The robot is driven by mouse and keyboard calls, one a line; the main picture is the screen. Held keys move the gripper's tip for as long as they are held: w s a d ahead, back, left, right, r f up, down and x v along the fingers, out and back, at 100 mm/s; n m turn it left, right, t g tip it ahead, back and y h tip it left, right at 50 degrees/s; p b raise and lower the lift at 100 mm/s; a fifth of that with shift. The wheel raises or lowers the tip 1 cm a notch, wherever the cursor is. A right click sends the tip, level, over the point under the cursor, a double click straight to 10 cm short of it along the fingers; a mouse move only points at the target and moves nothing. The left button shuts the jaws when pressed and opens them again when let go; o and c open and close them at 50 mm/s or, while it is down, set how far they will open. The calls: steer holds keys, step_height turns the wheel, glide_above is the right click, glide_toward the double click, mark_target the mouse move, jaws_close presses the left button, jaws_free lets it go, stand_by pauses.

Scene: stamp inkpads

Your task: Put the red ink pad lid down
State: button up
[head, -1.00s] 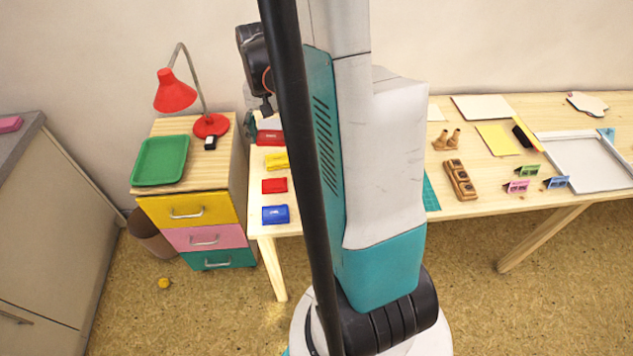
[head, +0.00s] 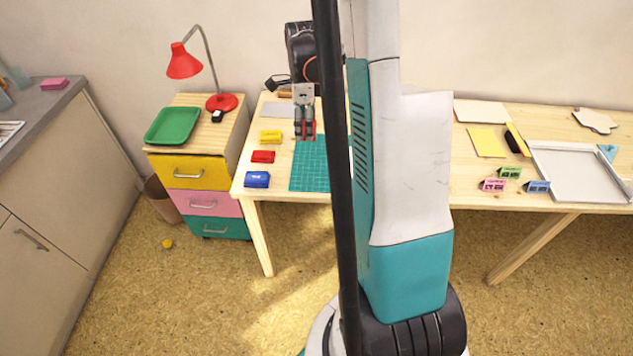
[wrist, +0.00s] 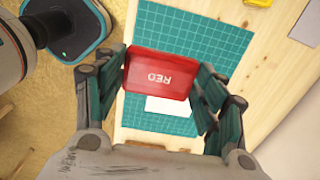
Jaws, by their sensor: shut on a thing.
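My gripper (head: 306,136) is over the back part of the green cutting mat, right of the row of ink pads. In the head view only slivers of red show at the fingertips. The red ink pad (head: 262,156) lies on the table between the yellow pad (head: 270,137) and the blue pad (head: 257,179). The lid's height above the mat is hard to tell.
The green cutting mat (head: 308,178) has free room in front of my gripper. A white card (wrist: 172,106) shows beyond the lid in the wrist view. A drawer unit with a green tray (head: 172,126) and red lamp (head: 184,62) stands left of the table.

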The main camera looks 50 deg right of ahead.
mark_target(307, 177)
step_height(307, 177, down, 20)
steer(key=b, duration=0.6)
steer(key=shift+r, duration=0.1)
steer(key=shift+f+b, duration=0.2)
steer(key=shift+b, duration=0.15)
steer(key=o, duration=0.8)
steer(key=shift+r, duration=0.1)
step_height(307, 177, up, 12)
steer(key=p, duration=0.5)
steer(key=shift+r, duration=0.15)
